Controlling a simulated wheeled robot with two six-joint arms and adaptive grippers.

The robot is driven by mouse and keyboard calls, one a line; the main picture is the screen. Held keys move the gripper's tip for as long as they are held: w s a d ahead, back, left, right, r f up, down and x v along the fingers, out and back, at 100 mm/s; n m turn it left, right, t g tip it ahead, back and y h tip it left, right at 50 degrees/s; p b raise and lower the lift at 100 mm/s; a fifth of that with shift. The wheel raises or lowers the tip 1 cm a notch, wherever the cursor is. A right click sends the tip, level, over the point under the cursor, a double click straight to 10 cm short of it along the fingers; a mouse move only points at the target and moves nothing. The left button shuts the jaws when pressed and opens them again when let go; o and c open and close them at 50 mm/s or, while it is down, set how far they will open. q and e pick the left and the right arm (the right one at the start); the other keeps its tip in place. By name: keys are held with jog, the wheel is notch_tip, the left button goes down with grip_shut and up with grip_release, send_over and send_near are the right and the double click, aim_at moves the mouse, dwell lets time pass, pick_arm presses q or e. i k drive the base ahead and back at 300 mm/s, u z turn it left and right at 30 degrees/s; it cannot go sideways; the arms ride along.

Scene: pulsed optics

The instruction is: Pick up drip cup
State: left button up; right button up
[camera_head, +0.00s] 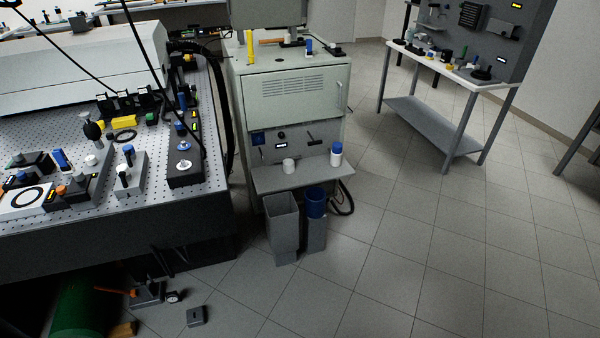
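A small white cup (288,165), which looks like the drip cup, stands upright on the grey shelf (270,181) at the front of the pale cabinet. Its inside is too small to make out. A white bottle with a blue cap (336,154) stands to its right on the same shelf, apart from it. Neither of my grippers shows in the head view.
Below the shelf stand a tall grey open bin (283,228) and a dark bin with a blue top (316,210). A perforated optics table (60,140) crowded with parts fills the left. A green cylinder (80,305) lies lower left. The floor (430,240) at right is clear.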

aim_at(288, 164)
jog(key=k, duration=0.45)
jog(key=z, duration=0.95)
jog(key=i, duration=1.2)
jog(key=z, duration=0.55)
jog(key=i, duration=1.25)
jog(key=u, duration=0.4)
jog(key=i, duration=1)
jog(key=u, duration=1.65)
jog(key=i, duration=0.75)
jog(key=u, duration=0.55)
jog(key=i, duration=0.45)
jog(key=u, duration=0.05)
